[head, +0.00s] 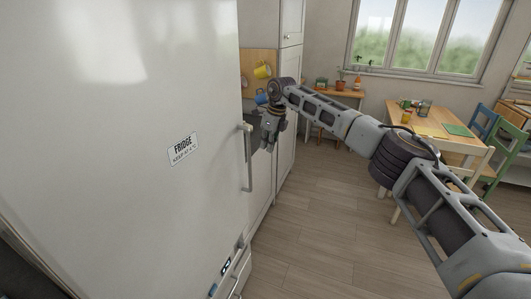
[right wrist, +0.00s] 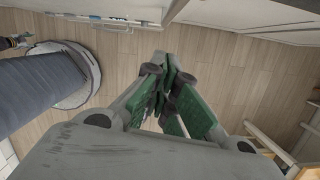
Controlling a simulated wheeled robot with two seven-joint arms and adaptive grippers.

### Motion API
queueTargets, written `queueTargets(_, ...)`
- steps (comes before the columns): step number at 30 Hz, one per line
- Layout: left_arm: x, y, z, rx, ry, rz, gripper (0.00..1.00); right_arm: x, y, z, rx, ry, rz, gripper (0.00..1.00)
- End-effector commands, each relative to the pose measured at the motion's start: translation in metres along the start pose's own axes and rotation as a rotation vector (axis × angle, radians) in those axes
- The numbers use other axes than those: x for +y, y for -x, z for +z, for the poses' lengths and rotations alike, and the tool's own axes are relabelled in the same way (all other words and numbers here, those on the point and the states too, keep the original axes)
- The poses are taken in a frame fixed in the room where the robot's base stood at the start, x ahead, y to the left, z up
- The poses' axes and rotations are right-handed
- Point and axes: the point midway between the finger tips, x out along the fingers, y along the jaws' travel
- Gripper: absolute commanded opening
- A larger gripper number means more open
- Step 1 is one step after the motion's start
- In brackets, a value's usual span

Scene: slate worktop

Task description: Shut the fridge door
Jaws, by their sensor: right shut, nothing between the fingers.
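The white fridge door (head: 120,130) fills the left of the head view, with a "FRIDGE" label on its face. Its upright bar handle (head: 248,158) is near its right edge. I cannot tell from these views whether the door is fully shut or a little ajar. My right gripper (head: 268,135) is just right of the handle in the picture, partly behind the handle's top end, and holds nothing. Its green-padded fingers are closed together in the right wrist view (right wrist: 168,85). Contact with the door is not visible.
A lower drawer front (head: 240,272) with a handle sits below the door. White cabinets (head: 288,150) stand beyond the fridge, with mugs (head: 262,71) hanging there. A wooden table (head: 440,125) and chairs are at the back right. The wood floor (head: 310,235) between is clear.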

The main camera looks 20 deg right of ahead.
Motion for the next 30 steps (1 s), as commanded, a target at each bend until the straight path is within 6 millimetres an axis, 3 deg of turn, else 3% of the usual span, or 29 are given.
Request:
queueTargets(6, -0.003, -0.004, -0.004, 0.005, 0.001, -0.003, 0.57, 0.0, 0.029, 0.0, -0.001, -0.001, -0.001, 0.0)
queueTargets(12, -0.005, -0.005, 0.0, 0.0, 0.0, -0.006, 0.57, 0.0, 0.042, -0.001, 0.0, -0.001, 0.0, 0.0)
queueTargets(30, -0.005, -0.004, 0.009, -0.01, -0.002, -0.005, 0.57, 0.0, 0.044, -0.001, 0.001, -0.001, 0.0, 0.0)
